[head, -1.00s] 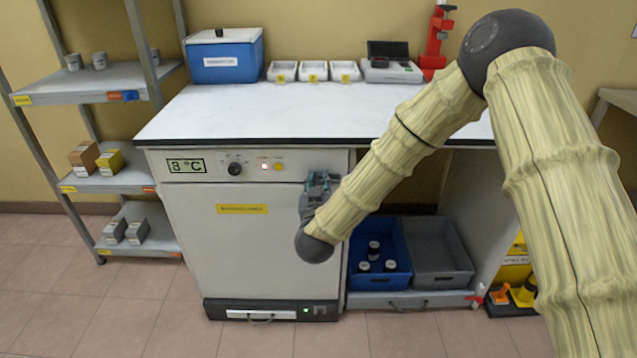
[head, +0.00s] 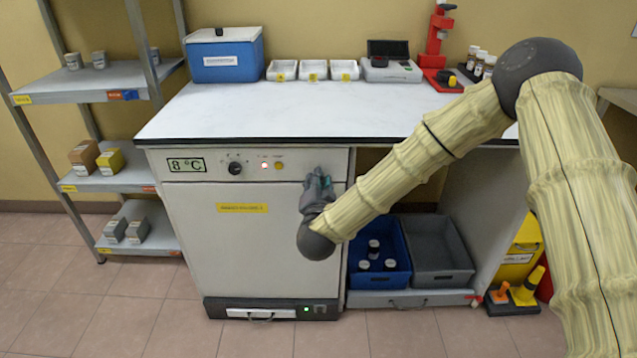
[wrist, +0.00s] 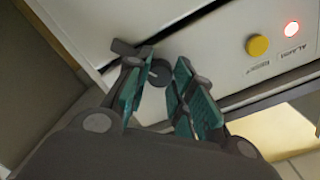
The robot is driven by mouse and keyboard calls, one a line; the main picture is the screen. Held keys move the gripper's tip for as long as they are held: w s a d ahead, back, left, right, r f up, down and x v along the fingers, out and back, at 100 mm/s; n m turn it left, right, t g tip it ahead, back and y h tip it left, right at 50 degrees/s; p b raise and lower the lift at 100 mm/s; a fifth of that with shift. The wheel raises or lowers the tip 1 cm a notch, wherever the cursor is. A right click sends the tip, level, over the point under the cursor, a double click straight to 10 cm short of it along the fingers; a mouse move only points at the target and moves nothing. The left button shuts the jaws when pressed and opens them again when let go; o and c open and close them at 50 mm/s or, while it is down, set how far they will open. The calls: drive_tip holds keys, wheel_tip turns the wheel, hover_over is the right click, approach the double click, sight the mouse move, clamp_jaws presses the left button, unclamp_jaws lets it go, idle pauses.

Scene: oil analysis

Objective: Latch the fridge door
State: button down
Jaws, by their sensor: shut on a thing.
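The white fridge door (head: 235,245) under the counter lies flush with its front, as far as the head view shows. My gripper (head: 318,180) is at the door's upper right corner, just under the control panel. In the wrist view, my gripper's teal-padded fingers (wrist: 158,85) are closed around a small dark latch (wrist: 158,70) by the panel edge. A dark bar (wrist: 127,48) sticks out beside it. My fingers hide most of the latch, so its exact angle cannot be told.
The control panel has a yellow button (head: 279,166) and a lit red lamp (head: 264,166). A blue bin (head: 392,278) with dark bottles and a grey bin (head: 440,262) stand to the right. A shelf rack (head: 108,180) is at left. The floor in front is clear.

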drive_tip(key=m+b, duration=0.1)
drive_tip(key=m, duration=0.4)
drive_tip(key=shift+f+m, duration=0.1)
drive_tip(key=shift+m, duration=0.3)
idle(0.4)
drive_tip(key=c, duration=1.2)
unclamp_jaws()
drive_tip(key=s, duration=1.2)
drive_tip(key=shift+r, duration=0.25)
